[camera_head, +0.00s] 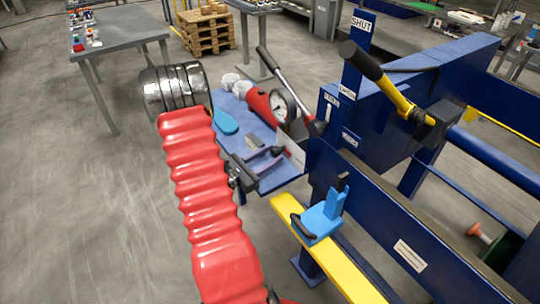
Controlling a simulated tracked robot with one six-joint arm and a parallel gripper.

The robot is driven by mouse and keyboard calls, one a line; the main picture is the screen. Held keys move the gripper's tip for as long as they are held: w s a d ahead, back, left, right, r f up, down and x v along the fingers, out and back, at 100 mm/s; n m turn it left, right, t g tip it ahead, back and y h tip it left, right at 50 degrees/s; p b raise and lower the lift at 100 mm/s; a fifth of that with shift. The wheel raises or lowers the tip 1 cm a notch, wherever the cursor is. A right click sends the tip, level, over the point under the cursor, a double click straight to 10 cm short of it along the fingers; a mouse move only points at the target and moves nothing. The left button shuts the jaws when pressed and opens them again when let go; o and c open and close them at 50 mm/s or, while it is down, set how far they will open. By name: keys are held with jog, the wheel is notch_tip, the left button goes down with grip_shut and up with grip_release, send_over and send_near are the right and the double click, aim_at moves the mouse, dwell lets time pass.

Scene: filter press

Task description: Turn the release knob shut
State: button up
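A red hand pump (258,104) lies on a blue shelf (284,181) near the middle of the view. It has a round white gauge (284,106) and a long metal lever with a black grip (270,62), raised up and left. The lever meets a red end piece (316,128). I cannot clearly make out the release knob or its setting.
A blue press frame (425,75) fills the right, with a SHUT sign (360,24) and a yellow, black-gripped lever (388,88). A light-blue block (322,220) sits on a yellow rail (345,272). A table (120,42) stands upper left. The left floor is clear.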

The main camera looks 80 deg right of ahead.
jog(key=shift+c, duration=0.3)
jog(key=c, duration=0.6)
jog(key=shift+d, duration=0.15)
jog(key=shift+c, duration=0.5)
